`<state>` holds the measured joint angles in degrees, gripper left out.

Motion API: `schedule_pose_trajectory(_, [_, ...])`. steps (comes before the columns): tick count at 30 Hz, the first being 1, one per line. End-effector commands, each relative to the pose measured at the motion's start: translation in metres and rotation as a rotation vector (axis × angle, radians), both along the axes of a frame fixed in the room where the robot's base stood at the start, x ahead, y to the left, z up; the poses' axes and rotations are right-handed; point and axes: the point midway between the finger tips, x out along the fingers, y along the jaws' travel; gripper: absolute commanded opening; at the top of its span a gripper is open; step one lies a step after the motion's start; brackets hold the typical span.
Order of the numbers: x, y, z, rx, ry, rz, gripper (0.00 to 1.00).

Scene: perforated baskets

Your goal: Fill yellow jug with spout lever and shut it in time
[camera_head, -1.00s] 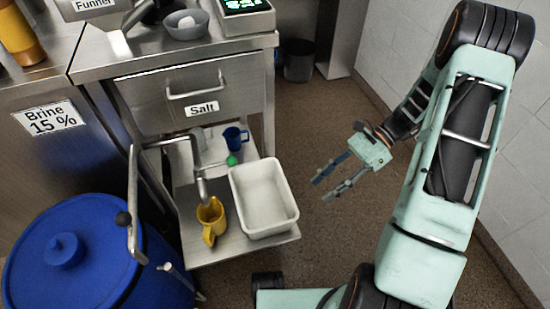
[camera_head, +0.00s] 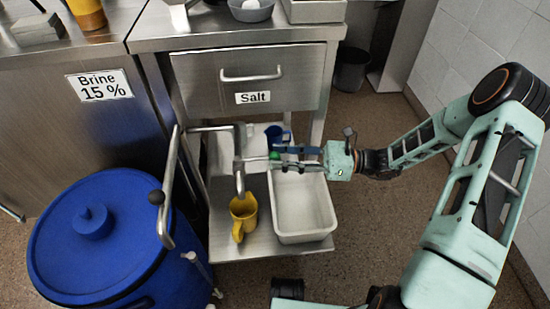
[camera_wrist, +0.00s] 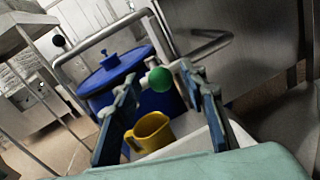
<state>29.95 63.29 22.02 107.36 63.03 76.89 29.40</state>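The yellow jug (camera_head: 243,211) stands upright on the low steel shelf, beneath the downturned end of the steel spout (camera_head: 240,178). It also shows in the wrist view (camera_wrist: 150,133). The green knob of the spout lever (camera_head: 274,156) is beside the spout; in the wrist view the green knob (camera_wrist: 161,80) appears between my fingertips. My gripper (camera_head: 281,159) points left with its fingers apart, above the white tub. I cannot tell whether a finger touches the knob. No stream is visible, and the jug's fill level cannot be made out.
The white tub (camera_head: 304,238) stands right of the jug, close to it. A blue mug (camera_head: 284,131) is behind my fingers. A blue barrel (camera_head: 60,255) with a bent steel handle (camera_head: 168,190) stands at the left.

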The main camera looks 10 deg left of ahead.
Motion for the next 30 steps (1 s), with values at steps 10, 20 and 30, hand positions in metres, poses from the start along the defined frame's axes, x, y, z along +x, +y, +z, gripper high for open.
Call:
schedule_pose_trajectory(10, [-0.001, 0.020, 0.000, -0.001, -0.001, 0.000, 0.39])
schedule_pose_trajectory(20, [-0.001, 0.019, 0.000, -0.001, -0.001, 0.000, 0.20])
schedule_pose_trajectory(30, [-0.001, 0.019, 0.000, -0.001, -0.001, 0.000, 0.00])
